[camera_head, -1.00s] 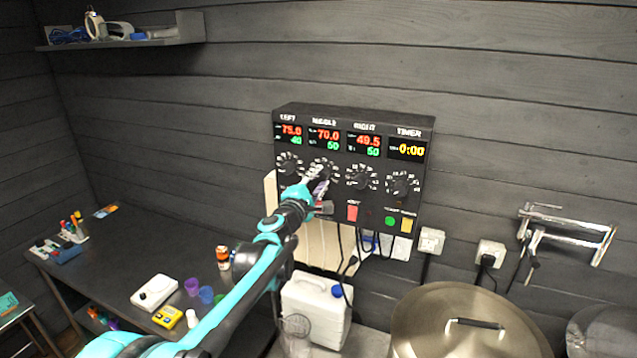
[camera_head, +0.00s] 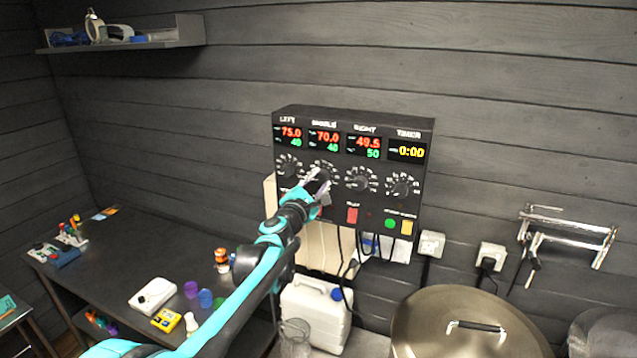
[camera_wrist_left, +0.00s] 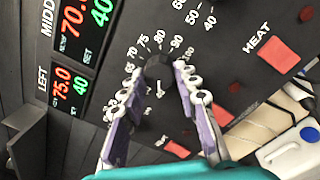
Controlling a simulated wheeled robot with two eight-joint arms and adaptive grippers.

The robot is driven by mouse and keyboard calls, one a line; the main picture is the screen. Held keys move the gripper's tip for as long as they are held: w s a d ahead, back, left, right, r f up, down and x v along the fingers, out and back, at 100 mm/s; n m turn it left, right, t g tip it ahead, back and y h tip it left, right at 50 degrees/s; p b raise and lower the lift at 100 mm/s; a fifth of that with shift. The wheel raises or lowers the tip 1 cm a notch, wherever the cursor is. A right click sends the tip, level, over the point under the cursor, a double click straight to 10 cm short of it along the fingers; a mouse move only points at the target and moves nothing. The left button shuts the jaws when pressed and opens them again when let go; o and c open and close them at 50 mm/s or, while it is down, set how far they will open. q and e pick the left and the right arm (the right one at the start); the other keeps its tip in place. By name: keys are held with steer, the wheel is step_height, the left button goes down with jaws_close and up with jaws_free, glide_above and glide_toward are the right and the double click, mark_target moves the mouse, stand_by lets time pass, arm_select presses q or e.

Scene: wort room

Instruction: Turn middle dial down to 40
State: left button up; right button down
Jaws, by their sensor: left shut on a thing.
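The control box (camera_head: 353,130) on the wall has a row of dials with displays above. The middle dial (camera_wrist_left: 158,66) is black and sits between my left gripper's fingertips. The middle display (camera_head: 324,140) reads 70.0 in red and 40 in green; it also shows in the left wrist view (camera_wrist_left: 88,22). My left gripper (camera_head: 318,180) is shut on the middle dial, its two fingers on either side of the knob. In the head view the gripper hides part of the dial. My right gripper is not in view.
The left dial (camera_head: 288,166) and right dial (camera_head: 361,180) flank the middle one closely. A red heat switch (camera_head: 352,215) is below. Cables hang under the box. A steel pot (camera_head: 440,320) stands at lower right, a white canister (camera_head: 312,310) below.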

arm_select(q)
steer(key=shift+f, duration=0.1)
steer(key=o, duration=1.2)
steer(key=shift+c, duration=0.2)
steer(key=v, duration=1.2)
